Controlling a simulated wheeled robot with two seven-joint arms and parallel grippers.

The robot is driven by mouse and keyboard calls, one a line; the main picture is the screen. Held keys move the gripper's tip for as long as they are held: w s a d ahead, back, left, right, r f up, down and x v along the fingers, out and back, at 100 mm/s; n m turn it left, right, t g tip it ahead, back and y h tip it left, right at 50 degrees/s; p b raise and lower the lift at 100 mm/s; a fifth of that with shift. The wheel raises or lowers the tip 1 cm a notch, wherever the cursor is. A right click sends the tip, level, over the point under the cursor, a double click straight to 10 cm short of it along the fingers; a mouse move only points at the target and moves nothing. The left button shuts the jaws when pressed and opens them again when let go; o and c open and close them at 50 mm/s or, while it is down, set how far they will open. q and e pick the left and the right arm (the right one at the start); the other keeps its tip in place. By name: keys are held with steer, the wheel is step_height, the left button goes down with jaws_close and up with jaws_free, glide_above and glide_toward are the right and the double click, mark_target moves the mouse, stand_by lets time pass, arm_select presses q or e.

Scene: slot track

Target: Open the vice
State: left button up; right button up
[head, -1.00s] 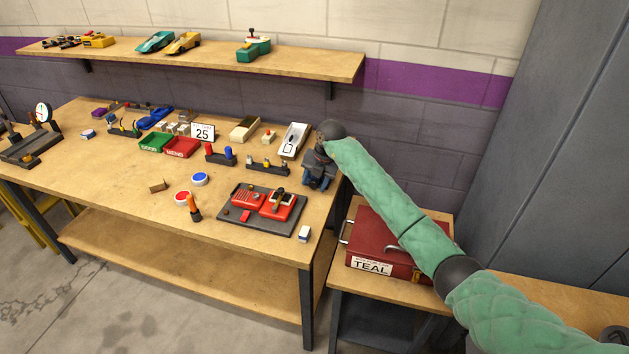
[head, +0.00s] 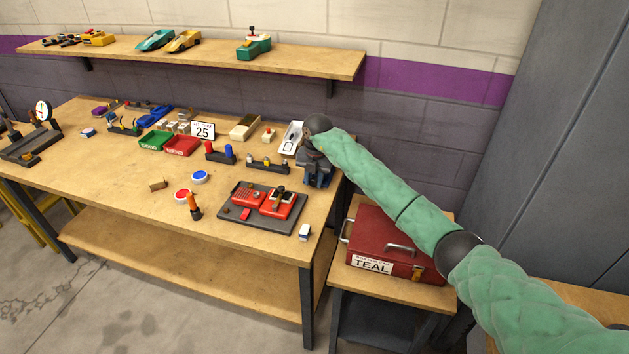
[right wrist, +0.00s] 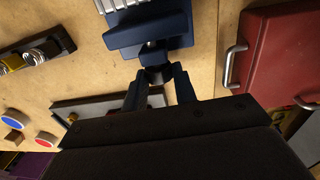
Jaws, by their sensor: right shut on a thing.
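The dark blue vice (head: 317,172) stands at the right end of the workbench, partly hidden by my right arm in the head view. In the right wrist view the vice (right wrist: 150,32) fills the top middle, with light ribbed metal at its upper left. My right gripper (right wrist: 159,76) is shut on a small dark part at the near end of the vice, which looks like its handle. The fingers cover much of that part. In the head view the right gripper (head: 309,145) is at the top of the vice, mostly hidden. My left gripper is not in view.
A red toolbox (head: 375,240) marked TEAL sits on a lower side table to the right. A white car body (head: 291,138) and a dark block with knobs (head: 262,166) stand close left of the vice. A grey tray (head: 288,222) with red parts lies in front.

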arm_select(q)
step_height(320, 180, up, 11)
steer(key=b, duration=0.2)
arm_select(e)
steer(key=h, duration=0.2)
steer(key=a+g+h, duration=0.1)
steer(key=h, duration=0.2)
steer(key=shift+w+g, duration=0.2)
steer(key=shift+g, duration=0.1)
steer(key=shift+h, duration=0.5)
steer(key=h+p, duration=0.1)
steer(key=g+h+p, duration=0.1)
steer(key=h+p, duration=0.1)
steer(key=shift+a+f, duration=0.2)
steer(key=shift+a, duration=0.05)
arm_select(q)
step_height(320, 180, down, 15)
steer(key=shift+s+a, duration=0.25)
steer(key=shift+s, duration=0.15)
arm_select(e)
steer(key=shift+f+g+h, duration=0.1)
steer(key=shift+g+h, duration=0.2)
steer(key=shift+h, duration=0.1)
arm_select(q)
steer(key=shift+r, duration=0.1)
arm_select(e)
steer(key=o, duration=1)
steer(key=shift+c, duration=0.2)
